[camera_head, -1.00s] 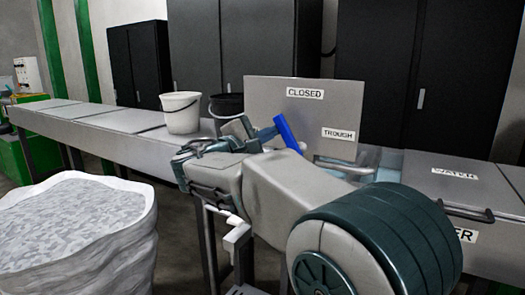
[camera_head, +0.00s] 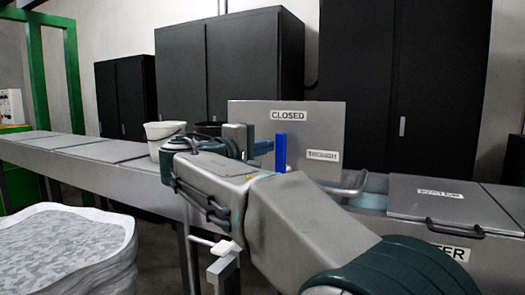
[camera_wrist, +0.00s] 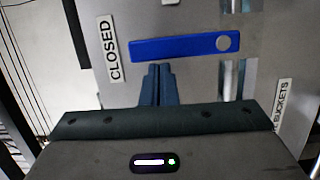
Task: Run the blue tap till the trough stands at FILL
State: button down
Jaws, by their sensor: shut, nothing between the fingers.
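The blue tap lever (camera_head: 280,152) stands upright on a grey panel (camera_head: 240,112). Its free end is by the CLOSED label (camera_head: 288,114); a TROUGH label (camera_head: 322,156) is right of it. In the wrist view the lever (camera_wrist: 180,47) lies crosswise, its round pivot at the right end. My gripper (camera_head: 266,147) is left of the lever. Its shut, empty fingers (camera_wrist: 158,68) are very close to the lever's side; I cannot tell if they touch. Some trough water (camera_head: 372,184) shows right of the panel. I see no FILL mark.
A BUCKETS label (camera_wrist: 283,105) shows in the wrist view. A grey WATER lid (camera_head: 440,196) with a handle is at right. Black cabinets stand behind.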

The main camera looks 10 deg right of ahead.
dwell(0.4)
jog(key=s+a+p, duration=0.2)
jog(key=s+a, duration=0.1)
jog(key=a, duration=0.8)
jog(key=s+d+f+g+y+p, duration=0.6)
jog(key=s+d+f+p, duration=0.35)
jog(key=d, duration=0.35)
jog(key=s+f+m+g+y+p, duration=0.1)
jog(key=s+f+m+y+p, duration=0.2)
jog(key=s, duration=0.4)
jog(key=s+f+m+g+y+p, duration=0.1)
jog(key=s+f+m+y+p, duration=0.3)
jog(key=s+y+p, duration=0.1)
jog(key=shift+s+a+f, duration=0.2)
jog(key=shift+s+f, duration=0.15)
jog(key=shift+s, duration=0.55)
jog(key=shift+d, duration=0.1)
